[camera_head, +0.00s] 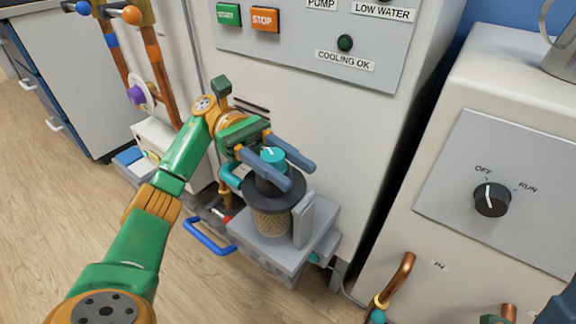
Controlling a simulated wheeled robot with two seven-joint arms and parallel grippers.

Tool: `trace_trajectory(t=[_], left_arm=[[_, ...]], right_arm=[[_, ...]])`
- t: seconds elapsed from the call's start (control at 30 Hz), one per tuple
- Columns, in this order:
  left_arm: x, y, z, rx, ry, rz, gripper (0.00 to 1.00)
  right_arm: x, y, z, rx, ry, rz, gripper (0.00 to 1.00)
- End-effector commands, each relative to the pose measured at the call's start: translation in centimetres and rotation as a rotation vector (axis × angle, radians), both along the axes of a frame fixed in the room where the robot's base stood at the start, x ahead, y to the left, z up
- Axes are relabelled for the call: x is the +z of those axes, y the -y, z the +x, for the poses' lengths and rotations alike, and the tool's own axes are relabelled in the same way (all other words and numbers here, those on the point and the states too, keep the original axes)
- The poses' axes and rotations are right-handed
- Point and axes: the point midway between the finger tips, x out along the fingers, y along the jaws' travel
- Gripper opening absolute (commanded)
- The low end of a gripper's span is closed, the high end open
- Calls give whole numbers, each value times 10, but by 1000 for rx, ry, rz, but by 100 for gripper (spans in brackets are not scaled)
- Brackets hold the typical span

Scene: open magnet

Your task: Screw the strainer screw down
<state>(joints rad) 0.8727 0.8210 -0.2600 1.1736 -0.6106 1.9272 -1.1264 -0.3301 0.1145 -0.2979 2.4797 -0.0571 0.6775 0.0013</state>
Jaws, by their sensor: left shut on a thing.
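The strainer screw is a teal round knob (272,155) with a white mark on top. It stands on a dark round lid (274,197) over a brown mesh strainer (272,223). My left gripper (300,177) reaches in from the left with one grey-blue finger on each side of the knob. It is shut on the knob, and the fingertips extend past it over the lid. The fingers hide the knob's lower sides and part of the lid. My right gripper is not in view.
The strainer sits on a grey block (318,238) with an upright plate (303,219) beside it. A blue handle (209,237) sticks out at the left. A cabinet panel with buttons (265,18) stands behind. Another cabinet with an OFF/RUN dial (491,199) is at the right, copper pipe (398,280) below.

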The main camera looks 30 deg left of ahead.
Motion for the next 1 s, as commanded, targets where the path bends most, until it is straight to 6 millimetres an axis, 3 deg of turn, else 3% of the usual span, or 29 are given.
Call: trace_trajectory(t=[1.0], left_arm=[[-3,0,-3,-74,-2,9,0]], right_arm=[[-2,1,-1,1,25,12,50]])
